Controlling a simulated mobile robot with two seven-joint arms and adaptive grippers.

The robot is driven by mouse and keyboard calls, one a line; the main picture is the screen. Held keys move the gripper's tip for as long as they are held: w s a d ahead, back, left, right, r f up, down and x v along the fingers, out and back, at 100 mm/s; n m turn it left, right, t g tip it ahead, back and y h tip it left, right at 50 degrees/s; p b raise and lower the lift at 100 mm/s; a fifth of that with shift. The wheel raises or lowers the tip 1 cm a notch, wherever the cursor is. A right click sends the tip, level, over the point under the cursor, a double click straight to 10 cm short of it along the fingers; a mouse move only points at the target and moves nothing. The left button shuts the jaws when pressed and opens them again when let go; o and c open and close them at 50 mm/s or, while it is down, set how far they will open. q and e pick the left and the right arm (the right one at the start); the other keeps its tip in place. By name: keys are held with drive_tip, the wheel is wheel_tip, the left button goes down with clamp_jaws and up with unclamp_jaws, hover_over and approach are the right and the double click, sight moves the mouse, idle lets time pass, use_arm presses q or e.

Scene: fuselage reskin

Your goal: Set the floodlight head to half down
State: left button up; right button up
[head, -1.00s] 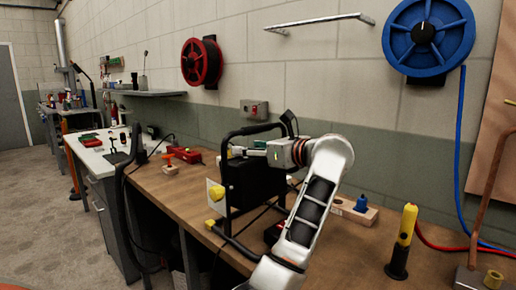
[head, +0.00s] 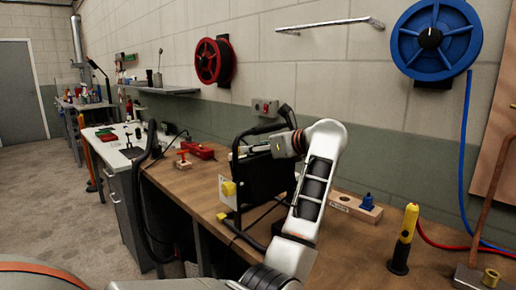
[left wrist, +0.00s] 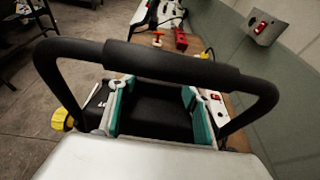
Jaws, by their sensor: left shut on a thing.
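The floodlight stands on the wooden bench, with a black head (head: 265,181), a black tube frame and a yellow knob (head: 228,188) at its side. Its pale front plate faces left in the head view, and the exact tilt is hard to read. My left gripper (head: 252,149) reaches in from the right at the top of the head, under the frame's top bar. In the left wrist view its teal-padded fingers (left wrist: 155,97) are shut on the black floodlight head (left wrist: 156,112), with the frame handle (left wrist: 160,55) arching around them. My right gripper is not in view.
A wooden block with a blue part (head: 358,206) and a yellow-black tool (head: 403,239) stand on the bench to the right. Red tools (head: 197,151) lie behind the floodlight. A black cable runs by the frame. A switch box (head: 265,108) is on the wall.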

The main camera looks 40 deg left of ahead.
use_arm(q)
drive_tip(key=shift+f, duration=0.5)
drive_tip(key=o, duration=1.6)
drive_tip(key=shift+w, duration=0.1)
drive_tip(key=shift+r, duration=0.1)
drive_tip(key=shift+r, duration=0.1)
